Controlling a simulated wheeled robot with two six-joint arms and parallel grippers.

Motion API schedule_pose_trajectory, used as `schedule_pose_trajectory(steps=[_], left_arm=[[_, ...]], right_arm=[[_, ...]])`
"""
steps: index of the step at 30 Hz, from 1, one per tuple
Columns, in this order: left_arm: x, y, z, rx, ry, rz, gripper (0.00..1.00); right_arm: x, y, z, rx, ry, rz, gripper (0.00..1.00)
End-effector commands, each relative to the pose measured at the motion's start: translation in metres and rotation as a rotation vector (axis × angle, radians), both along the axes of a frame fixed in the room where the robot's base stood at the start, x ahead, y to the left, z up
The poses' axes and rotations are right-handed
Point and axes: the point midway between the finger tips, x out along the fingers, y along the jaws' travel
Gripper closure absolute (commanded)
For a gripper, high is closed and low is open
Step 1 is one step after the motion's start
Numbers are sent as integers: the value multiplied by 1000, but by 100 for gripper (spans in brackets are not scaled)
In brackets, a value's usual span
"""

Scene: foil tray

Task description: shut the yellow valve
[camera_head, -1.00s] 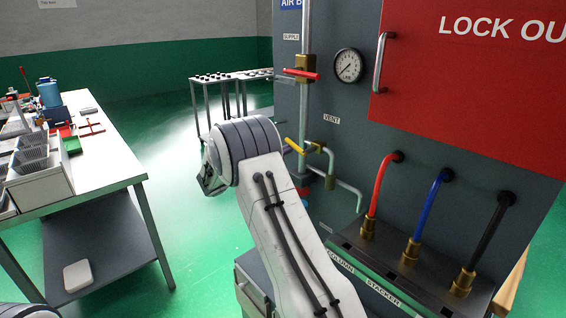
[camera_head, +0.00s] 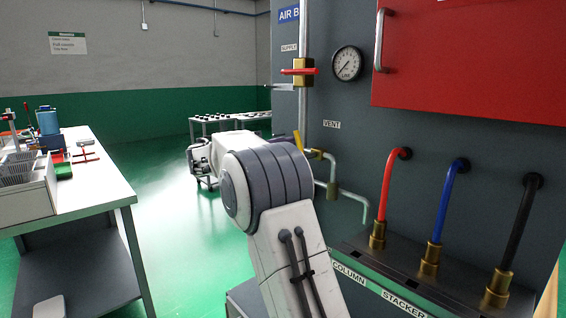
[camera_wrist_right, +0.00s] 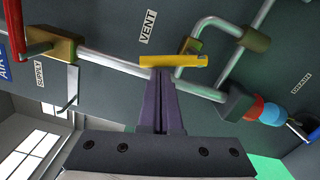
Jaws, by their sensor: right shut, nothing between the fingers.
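The yellow valve handle (camera_head: 298,140) is on the pipework by the VENT label, on the grey panel. In the head view it looks steep, and my right arm hides what lies below and left of it. In the right wrist view the yellow handle (camera_wrist_right: 180,60) lies crosswise at the tips of my right gripper (camera_wrist_right: 162,76). Its purple fingers are shut together and empty. I cannot tell whether they touch the handle. In the head view my right arm's elbow and wrist show, but the fingertips are not clear. My left gripper is out of view.
A red-handled valve (camera_head: 300,72) sits above by the SUPPLY label, near a gauge (camera_head: 347,63). Red (camera_head: 388,185), blue (camera_head: 442,200) and black (camera_head: 515,225) hoses rise at the right. A white-topped table (camera_head: 100,195) stands left. The green floor between is clear.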

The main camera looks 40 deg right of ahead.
Motion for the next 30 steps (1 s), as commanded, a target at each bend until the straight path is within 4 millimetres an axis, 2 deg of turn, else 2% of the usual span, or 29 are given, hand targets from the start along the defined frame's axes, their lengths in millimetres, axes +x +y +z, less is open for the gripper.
schedule_pose_trajectory(steps=[1, 3, 12, 30], left_arm=[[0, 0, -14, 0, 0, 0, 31], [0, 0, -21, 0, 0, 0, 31], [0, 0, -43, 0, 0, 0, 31], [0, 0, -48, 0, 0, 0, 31]], right_arm=[[-3, -1, -4, 3, -44, -2, 100], [-5, -1, -2, 6, -94, -2, 100], [-12, -1, 5, 20, -250, -2, 100], [-15, -2, 9, 24, -305, -2, 100]])
